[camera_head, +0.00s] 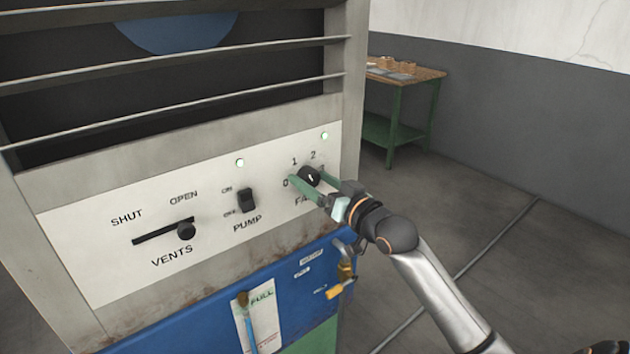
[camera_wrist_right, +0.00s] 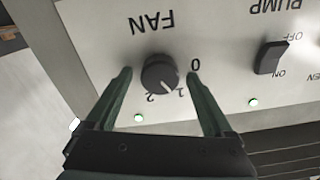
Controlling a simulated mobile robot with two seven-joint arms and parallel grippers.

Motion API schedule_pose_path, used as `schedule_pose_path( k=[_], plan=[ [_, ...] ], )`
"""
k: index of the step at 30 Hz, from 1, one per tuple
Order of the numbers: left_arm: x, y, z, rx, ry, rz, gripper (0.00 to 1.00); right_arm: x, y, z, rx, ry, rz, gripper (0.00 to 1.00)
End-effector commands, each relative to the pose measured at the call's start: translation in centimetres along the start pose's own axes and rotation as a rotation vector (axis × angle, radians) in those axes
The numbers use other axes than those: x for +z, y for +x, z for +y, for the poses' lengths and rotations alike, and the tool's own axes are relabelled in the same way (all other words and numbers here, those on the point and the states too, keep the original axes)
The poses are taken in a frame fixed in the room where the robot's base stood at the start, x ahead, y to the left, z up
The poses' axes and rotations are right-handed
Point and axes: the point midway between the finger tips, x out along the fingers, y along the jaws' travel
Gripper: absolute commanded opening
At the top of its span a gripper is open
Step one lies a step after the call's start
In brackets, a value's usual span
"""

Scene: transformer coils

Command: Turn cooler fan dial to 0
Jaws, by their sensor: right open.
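The black fan dial (camera_head: 311,177) is on the white control panel (camera_head: 75,235), at its right end. It also shows in the right wrist view (camera_wrist_right: 160,72), where its white mark points at about 1. The 0 is at the right of the dial in that view. My right gripper (camera_head: 305,175) is open, with one green finger on each side of the dial. In the right wrist view (camera_wrist_right: 160,75) a gap shows between each finger and the dial. My left gripper is not in view.
The black pump switch (camera_head: 246,199) and the vents slider knob (camera_head: 186,230) are left of the dial. Green lamps (camera_head: 239,162) are lit above. A blue panel (camera_head: 195,310) with a brush (camera_head: 244,300) and a brass valve (camera_head: 345,270) is below. A workbench (camera_head: 410,75) stands behind.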

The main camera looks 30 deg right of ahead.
Motion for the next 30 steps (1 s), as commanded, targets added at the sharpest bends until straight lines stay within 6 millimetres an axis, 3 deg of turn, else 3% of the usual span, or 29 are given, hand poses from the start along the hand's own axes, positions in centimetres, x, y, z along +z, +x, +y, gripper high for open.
schedule_pose_path(
  k=[5, 27, 30],
  plan=[
    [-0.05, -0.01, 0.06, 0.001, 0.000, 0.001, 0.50, 0.01, 0.00, 0.00, 0.000, 0.000, 0.000, 0.87],
    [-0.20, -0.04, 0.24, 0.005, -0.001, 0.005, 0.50, 0.02, -0.03, 0.00, 0.000, 0.000, 0.000, 0.04],
    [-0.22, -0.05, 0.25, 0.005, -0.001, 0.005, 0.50, 0.02, -0.03, 0.00, 0.000, -0.001, -0.001, 0.01]
  ],
)
